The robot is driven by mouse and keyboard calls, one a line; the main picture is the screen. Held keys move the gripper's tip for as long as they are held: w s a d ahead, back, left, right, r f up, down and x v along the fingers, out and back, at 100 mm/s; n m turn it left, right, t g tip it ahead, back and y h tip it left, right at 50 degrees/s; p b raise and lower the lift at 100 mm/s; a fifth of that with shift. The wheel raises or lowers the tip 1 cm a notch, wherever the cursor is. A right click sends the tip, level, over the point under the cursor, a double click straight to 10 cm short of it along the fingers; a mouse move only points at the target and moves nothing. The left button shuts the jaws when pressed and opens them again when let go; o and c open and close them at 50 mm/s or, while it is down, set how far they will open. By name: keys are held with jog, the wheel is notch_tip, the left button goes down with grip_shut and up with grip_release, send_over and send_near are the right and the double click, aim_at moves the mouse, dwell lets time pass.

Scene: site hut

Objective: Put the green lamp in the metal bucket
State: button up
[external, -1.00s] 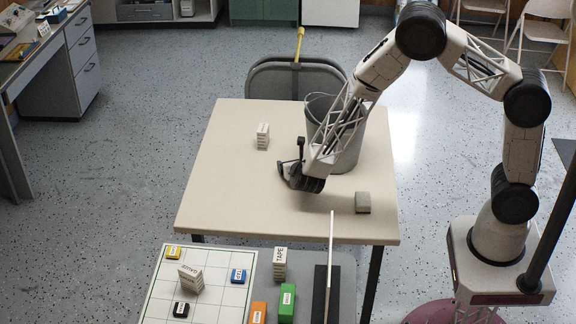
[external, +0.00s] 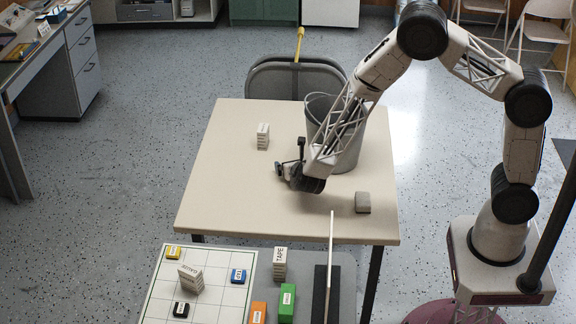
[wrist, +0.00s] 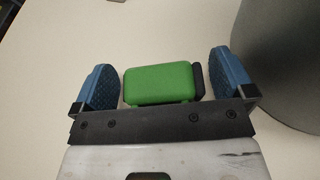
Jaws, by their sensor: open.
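The green lamp (wrist: 158,84) is a small rounded green block with a dark strip at its right end. In the wrist view it lies between the two blue finger pads of my gripper (wrist: 163,80), with a narrow gap visible on each side. My gripper is open around it, low over the table. In the external view my gripper (external: 287,170) is at the middle of the table and the lamp is hidden by it. The metal bucket (external: 348,155) stands upright just behind and right of my gripper, partly covered by my arm. Its grey wall (wrist: 290,60) shows at the right of the wrist view.
A grey block (external: 363,203) lies at the right front of the beige table (external: 225,205). A white labelled stack (external: 263,136) stands at the left back. A lower front table holds a grid board (external: 210,300), coloured boxes and an upright white panel.

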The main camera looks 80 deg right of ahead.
jog(key=v, duration=1.1)
jog(key=shift+s+a, duration=0.15)
jog(key=shift+r, duration=0.1)
dwell(0.3)
jog(key=s+a+r+m+g+y, duration=0.1)
jog(key=s+r+m+g, duration=0.1)
jog(key=s+r+m, duration=0.65)
jog(key=s+a+r+m+g+y, duration=0.25)
jog(key=s+r, duration=0.35)
jog(key=r, duration=0.5)
jog(key=s+a+r+m+t+y, duration=0.1)
jog(key=s+a+r+m+y, duration=0.3)
jog(key=s, duration=0.7)
jog(key=s+a+r+m+t+y, duration=0.1)
jog(key=s+a+r+m+y, duration=0.4)
jog(key=s, duration=0.6)
jog(key=a+r+m, duration=0.2)
jog(key=a+r, duration=0.1)
jog(key=a, duration=0.1)
jog(key=shift+r+m, duration=0.2)
jog(key=shift+m, duration=0.2)
